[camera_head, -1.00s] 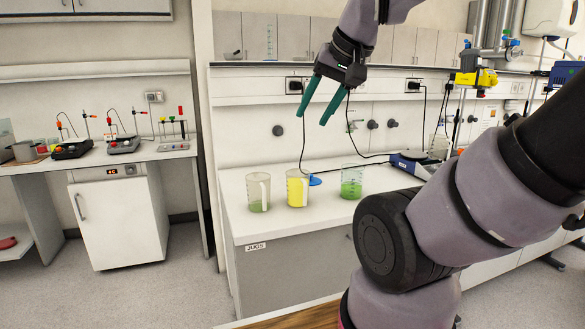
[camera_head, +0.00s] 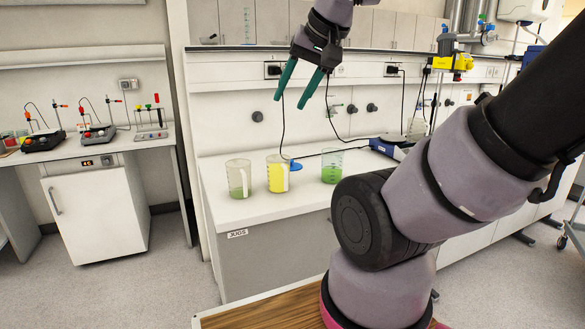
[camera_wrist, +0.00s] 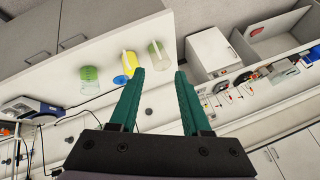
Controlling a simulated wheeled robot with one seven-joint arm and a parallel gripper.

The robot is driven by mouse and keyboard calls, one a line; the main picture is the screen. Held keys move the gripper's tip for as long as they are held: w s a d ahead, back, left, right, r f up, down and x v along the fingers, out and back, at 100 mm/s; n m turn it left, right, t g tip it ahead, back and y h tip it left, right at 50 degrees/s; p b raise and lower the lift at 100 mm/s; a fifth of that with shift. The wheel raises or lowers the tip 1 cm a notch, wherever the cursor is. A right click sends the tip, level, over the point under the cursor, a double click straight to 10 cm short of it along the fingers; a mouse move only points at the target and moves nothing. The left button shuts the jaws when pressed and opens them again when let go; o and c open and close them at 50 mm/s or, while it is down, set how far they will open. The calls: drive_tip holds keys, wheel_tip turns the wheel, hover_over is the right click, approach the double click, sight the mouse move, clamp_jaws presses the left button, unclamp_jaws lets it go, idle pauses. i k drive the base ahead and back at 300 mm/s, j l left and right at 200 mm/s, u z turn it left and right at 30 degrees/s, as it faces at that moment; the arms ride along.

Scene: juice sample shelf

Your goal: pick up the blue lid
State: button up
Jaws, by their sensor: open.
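The blue lid (camera_head: 296,167) lies on the white bench, just behind and to the right of the jug of yellow liquid (camera_head: 277,174), which partly hides it. The lid also shows in the wrist view (camera_wrist: 121,79), beside the yellow jug (camera_wrist: 129,62). A jug with a little green liquid (camera_head: 238,178) stands to the left and a beaker of green liquid (camera_head: 331,167) to the right. My gripper (camera_head: 289,99), with green fingers, is open and empty, high above the bench and apart from the lid.
The bench (camera_head: 265,214) has clear room in front of the jugs. A blue-and-white device (camera_head: 392,146) stands at its right, with black cables along the back. A side bench (camera_head: 135,142) carries several instruments at the left. My arm covers much of the right side.

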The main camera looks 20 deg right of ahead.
sight(294, 166)
drive_tip(key=i+l, duration=0.2)
drive_tip(key=l, duration=0.15)
drive_tip(key=i+l, duration=0.25)
drive_tip(key=l, duration=0.15)
drive_tip(key=i+l, duration=0.2)
drive_tip(key=l, duration=0.15)
drive_tip(key=i+l, duration=0.25)
drive_tip(key=l, duration=0.15)
